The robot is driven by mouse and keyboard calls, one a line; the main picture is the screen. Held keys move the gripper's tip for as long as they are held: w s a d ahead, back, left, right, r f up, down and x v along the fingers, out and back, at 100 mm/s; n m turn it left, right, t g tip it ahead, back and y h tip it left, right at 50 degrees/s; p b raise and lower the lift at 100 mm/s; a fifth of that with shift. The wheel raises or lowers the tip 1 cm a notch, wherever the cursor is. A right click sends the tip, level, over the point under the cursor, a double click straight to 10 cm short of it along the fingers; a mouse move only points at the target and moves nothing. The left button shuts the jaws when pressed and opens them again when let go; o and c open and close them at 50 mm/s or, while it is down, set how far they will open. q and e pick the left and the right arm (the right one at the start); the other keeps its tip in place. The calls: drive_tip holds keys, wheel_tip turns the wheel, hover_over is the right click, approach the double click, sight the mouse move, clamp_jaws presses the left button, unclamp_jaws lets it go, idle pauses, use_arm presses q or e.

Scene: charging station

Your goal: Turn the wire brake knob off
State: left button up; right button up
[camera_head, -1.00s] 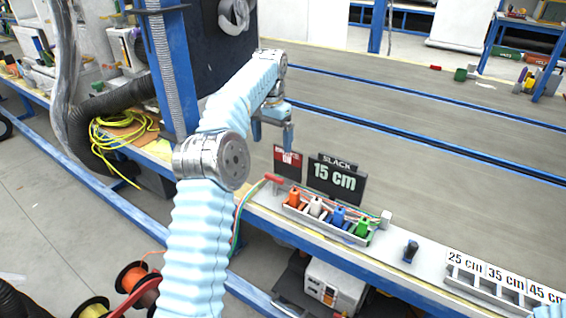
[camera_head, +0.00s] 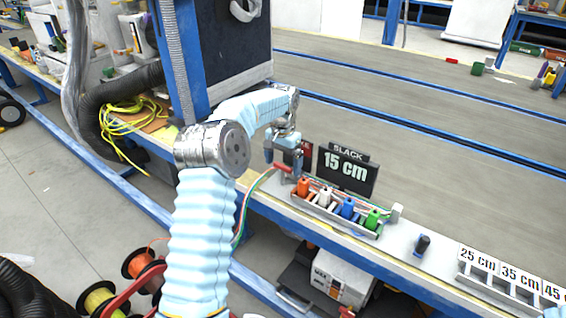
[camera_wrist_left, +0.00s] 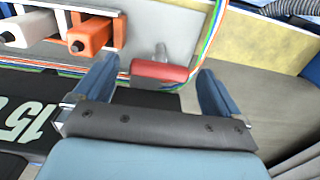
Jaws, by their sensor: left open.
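The wire brake knob looks to be the red handle (camera_wrist_left: 160,72) on a grey stem in the left wrist view. It lies between and ahead of my open left fingers, with no contact that I can make out. In the head view the red handle (camera_head: 283,168) shows at the left end of the wire holder, just below my left gripper (camera_head: 284,162). The same left gripper (camera_wrist_left: 155,88) is open and empty in the wrist view. My right gripper is not clearly in view; only a bit of light blue shows at the lower right edge.
A grey holder with orange (camera_head: 304,187), white, blue (camera_head: 347,207) and green connectors stands to the right of the handle. A black 15 cm sign (camera_head: 346,170) stands close behind. Coloured wires (camera_wrist_left: 212,40) run beside the handle. A dark knob (camera_head: 421,245) stands farther right.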

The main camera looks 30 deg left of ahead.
use_arm(q)
drive_tip(key=shift+c, duration=0.3)
drive_tip(key=c, duration=1)
drive_tip(key=shift+n, duration=0.3)
drive_tip(key=n+p, duration=0.1)
drive_tip(key=n, duration=0.1)
drive_tip(key=shift+r+n+p, duration=0.1)
drive_tip(key=shift+n+p, duration=0.2)
drive_tip(key=shift+p, duration=0.05)
drive_tip(key=n, duration=0.2)
drive_tip(key=shift+n, duration=0.3)
drive_tip(key=n, duration=1.2)
drive_tip(key=shift+a+n, duration=0.1)
drive_tip(key=shift+n, duration=0.2)
